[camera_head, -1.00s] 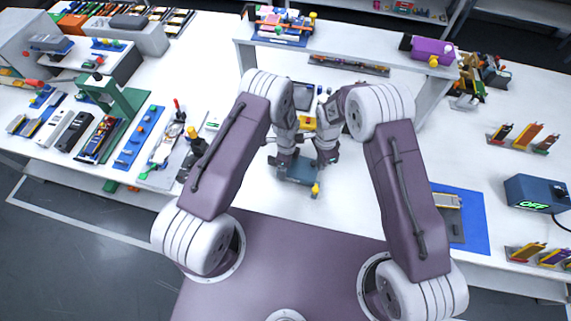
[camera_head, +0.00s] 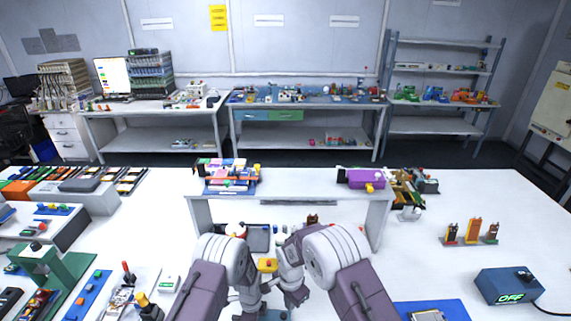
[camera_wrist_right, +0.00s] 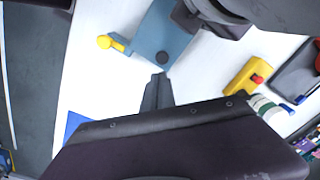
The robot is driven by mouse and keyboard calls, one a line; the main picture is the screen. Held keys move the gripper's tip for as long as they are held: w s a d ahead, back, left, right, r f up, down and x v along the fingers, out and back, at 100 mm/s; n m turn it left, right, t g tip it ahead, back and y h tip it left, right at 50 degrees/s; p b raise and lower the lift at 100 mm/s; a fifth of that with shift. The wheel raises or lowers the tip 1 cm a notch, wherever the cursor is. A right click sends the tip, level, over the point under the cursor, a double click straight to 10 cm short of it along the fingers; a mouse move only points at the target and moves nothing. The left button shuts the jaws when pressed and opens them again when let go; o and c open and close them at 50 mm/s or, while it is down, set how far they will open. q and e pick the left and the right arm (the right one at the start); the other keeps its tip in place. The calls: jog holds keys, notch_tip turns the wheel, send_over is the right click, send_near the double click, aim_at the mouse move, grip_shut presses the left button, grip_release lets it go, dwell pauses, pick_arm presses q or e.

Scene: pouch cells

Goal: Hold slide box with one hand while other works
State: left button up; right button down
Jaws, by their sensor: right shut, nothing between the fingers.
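A blue-grey slide box (camera_wrist_right: 158,40) with a dark round spot and a yellow knob (camera_wrist_right: 104,42) lies on the white table in the right wrist view. In the head view only a sliver of it (camera_head: 277,315) shows at the bottom edge. My right gripper (camera_wrist_right: 160,78) is shut and empty, its tips close to the box's near edge; whether they touch I cannot tell. It also shows in the head view (camera_head: 297,299). My left gripper (camera_wrist_right: 192,20) is at the box's far side in the wrist view; its fingers are mostly hidden, so its grip is unclear.
A yellow block with a red button (camera_wrist_right: 246,77) and a dark tray (camera_wrist_right: 298,72) are beside the box. A white raised shelf (camera_head: 290,200) stands behind my arms. A blue mat (camera_head: 440,309) and a box reading OFF (camera_head: 513,285) are at right.

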jog(key=f+n, duration=0.2)
jog(key=n, duration=0.3)
jog(key=f+n, duration=0.2)
jog(key=n, duration=0.3)
jog(key=d+f+n, duration=0.1)
jog(key=n, duration=0.4)
jog(key=shift+s+f+n, duration=0.25)
jog(key=shift+f+n, duration=0.05)
jog(key=shift+f, duration=0.1)
jog(key=shift+a, duration=0.3)
dwell(1.5)
notch_tip(320, 180, up, 6)
jog(key=d, duration=0.1)
jog(key=shift+d, duration=0.25)
